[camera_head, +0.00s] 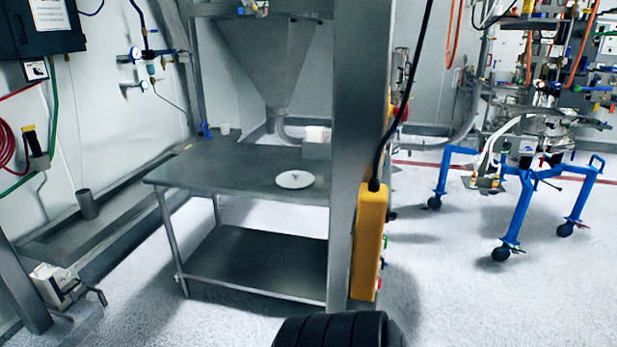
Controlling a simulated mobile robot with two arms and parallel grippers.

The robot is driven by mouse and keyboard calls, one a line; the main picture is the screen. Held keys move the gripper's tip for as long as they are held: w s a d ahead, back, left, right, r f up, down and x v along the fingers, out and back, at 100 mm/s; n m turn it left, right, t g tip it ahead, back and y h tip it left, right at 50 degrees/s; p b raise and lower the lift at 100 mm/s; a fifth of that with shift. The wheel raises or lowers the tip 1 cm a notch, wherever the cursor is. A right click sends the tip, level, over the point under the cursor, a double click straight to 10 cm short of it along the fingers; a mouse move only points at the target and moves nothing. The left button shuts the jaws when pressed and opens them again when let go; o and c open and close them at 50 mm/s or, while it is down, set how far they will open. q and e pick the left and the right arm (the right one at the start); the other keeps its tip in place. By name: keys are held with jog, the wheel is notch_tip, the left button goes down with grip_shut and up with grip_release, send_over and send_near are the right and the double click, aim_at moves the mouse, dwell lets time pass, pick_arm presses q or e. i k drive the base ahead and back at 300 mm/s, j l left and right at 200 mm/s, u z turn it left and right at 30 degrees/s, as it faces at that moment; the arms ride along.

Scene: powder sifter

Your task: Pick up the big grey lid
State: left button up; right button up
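A round, flat, light grey lid (295,180) lies on the grey metal table (215,170), near its front right part beside a thick metal post. It seems to have a small knob or mark at its middle, too small to tell. No other lid stands out in this view. Neither of my grippers is in view, so nothing shows of what they hold.
The metal post (355,130) with a yellow control box (369,235) stands right of the table. A grey funnel (268,60) hangs above the table's back. A blue wheeled frame (520,205) stands at right.

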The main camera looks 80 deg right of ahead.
aim_at(292, 179)
jog(key=i+z, duration=0.25)
jog(key=i, duration=0.2)
jog(key=i+z, duration=0.25)
jog(key=i, duration=0.25)
jog(key=i+j+z, duration=0.25)
jog(key=i, duration=0.2)
jog(key=i+j+z, duration=0.1)
jog(key=i+z, duration=0.2)
jog(key=i, duration=0.2)
jog(key=i+l+z, duration=0.3)
jog(key=z, duration=0.15)
jog(key=i+l+z, duration=0.15)
jog(key=i+z, duration=0.95)
jog(key=z, duration=0.2)
jog(key=i+j+z, duration=0.2)
jog(key=i+z, duration=0.25)
jog(key=k, duration=0.1)
